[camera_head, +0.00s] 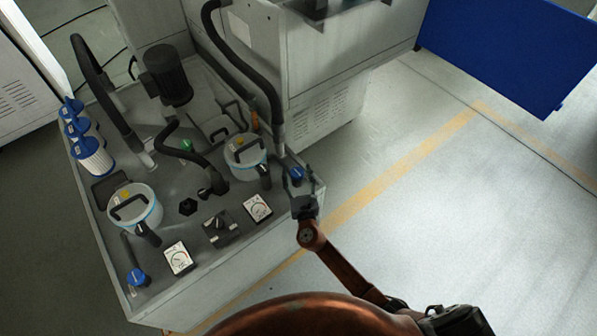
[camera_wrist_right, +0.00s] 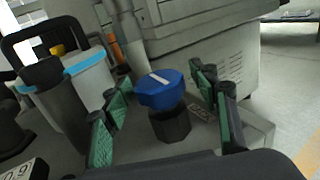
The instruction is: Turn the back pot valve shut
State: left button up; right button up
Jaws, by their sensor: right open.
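The blue valve knob (camera_head: 296,173) of the back pot (camera_head: 245,155) stands at the right end of the grey machine top, beside a hose's foot. In the right wrist view the knob (camera_wrist_right: 161,90) is blue with a white bar on top, on a dark hexagonal body (camera_wrist_right: 171,126). My right gripper (camera_head: 299,187) is at this knob. Its green-padded fingers are open, one on each side, with gaps visible between them and the knob. The pot shows left of the knob in the wrist view (camera_wrist_right: 92,82). My left gripper is not in view.
A front pot (camera_head: 135,208) and a second blue valve (camera_head: 137,277) stand on the left. Two gauges (camera_head: 179,258), a dark switch block, black hoses (camera_head: 262,75) and a motor (camera_head: 168,75) crowd the top. Open floor (camera_head: 440,210) lies to the right.

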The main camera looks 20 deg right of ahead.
jog(key=s+a, duration=0.1)
jog(key=s, duration=1)
jog(key=shift+s+a, duration=0.35)
